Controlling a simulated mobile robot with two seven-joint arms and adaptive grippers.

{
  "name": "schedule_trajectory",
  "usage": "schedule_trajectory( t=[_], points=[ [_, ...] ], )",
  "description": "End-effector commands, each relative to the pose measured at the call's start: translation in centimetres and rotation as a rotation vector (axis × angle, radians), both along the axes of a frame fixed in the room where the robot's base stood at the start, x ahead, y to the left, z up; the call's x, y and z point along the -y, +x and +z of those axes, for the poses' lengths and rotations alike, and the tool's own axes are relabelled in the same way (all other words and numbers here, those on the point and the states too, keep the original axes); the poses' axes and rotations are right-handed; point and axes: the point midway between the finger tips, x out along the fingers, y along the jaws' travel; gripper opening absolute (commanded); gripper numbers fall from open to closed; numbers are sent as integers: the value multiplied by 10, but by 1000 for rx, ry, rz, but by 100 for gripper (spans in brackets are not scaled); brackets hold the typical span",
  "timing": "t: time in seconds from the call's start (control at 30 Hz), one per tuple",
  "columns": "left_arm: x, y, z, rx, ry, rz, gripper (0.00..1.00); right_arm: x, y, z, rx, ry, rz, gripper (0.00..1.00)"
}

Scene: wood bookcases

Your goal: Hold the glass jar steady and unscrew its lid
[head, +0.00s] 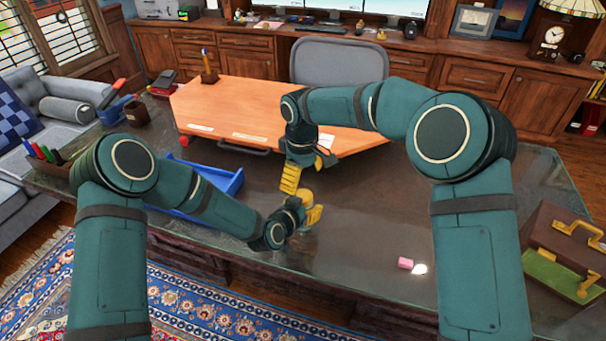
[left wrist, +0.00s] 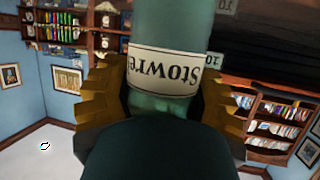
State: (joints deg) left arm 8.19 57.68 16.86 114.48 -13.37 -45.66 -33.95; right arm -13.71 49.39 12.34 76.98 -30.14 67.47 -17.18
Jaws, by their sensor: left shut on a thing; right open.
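The green glass jar (left wrist: 178,108), with a pale label reading "Stowre" upside down, stands between the yellow fingers of my left gripper in the left wrist view (left wrist: 160,90). In the head view my left gripper (head: 312,215) is low over the dark desk, shut on the jar; the jar is mostly hidden there. A small yellowish round top (head: 305,195), which looks like the lid, shows just above the left fingers. My right gripper (head: 290,180) is open and points down, just above and slightly left of that top. Any contact with it cannot be told.
The dark glossy desk (head: 370,220) is clear to the right, except a pink block (head: 405,263) and a small white thing. A blue tray (head: 225,185) lies left, behind my left arm. An orange-brown board (head: 240,100) covers the back. A brown case (head: 560,240) stands far right.

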Motion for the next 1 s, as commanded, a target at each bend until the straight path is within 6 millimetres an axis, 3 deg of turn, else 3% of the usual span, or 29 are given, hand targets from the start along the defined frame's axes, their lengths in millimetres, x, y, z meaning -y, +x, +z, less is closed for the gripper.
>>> schedule_trajectory(
  t=[0.7,1.0],
  points=[
    [0,0,1,1,-1,0,0,1,1,4,15,-21,-1231,82],
    [0,0,1,1,-1,0,0,2,3,7,23,-18,-1594,82]
  ],
)
